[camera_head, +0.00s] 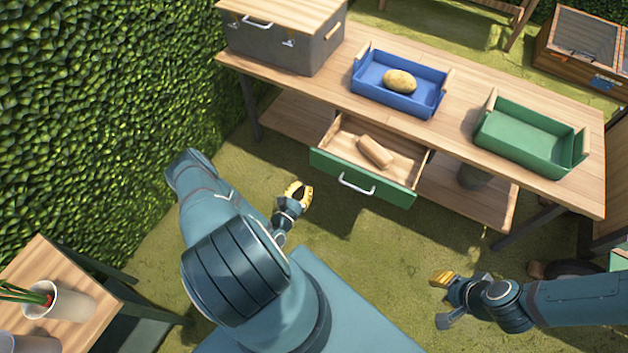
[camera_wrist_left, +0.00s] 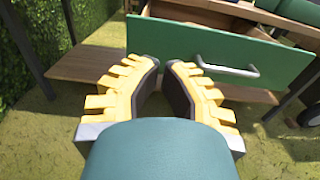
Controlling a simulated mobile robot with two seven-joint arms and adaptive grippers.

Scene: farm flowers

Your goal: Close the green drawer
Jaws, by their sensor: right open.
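The green drawer (camera_head: 335,170) stands pulled out under the wooden workbench, with its green front and metal handle (camera_head: 356,184) facing me. A tan, rounded object (camera_head: 375,151) lies inside it. My left gripper (camera_head: 300,191) is in front of the drawer's left part, lower and apart from it. In the left wrist view its yellow fingers (camera_wrist_left: 164,64) have a narrow empty gap between the tips, and the green front (camera_wrist_left: 215,60) lies ahead, with the handle (camera_wrist_left: 230,71) to the right of the fingers. My right gripper (camera_head: 441,300) is open and empty at lower right, away from the drawer.
The workbench top (camera_head: 330,90) holds a grey toolbox (camera_head: 270,45), a blue tray (camera_head: 372,95) with a potato (camera_head: 399,81), and a green tray (camera_head: 520,135). A hedge (camera_head: 90,100) borders the left. A side table with cups (camera_head: 65,302) stands at lower left. Grass before the drawer is clear.

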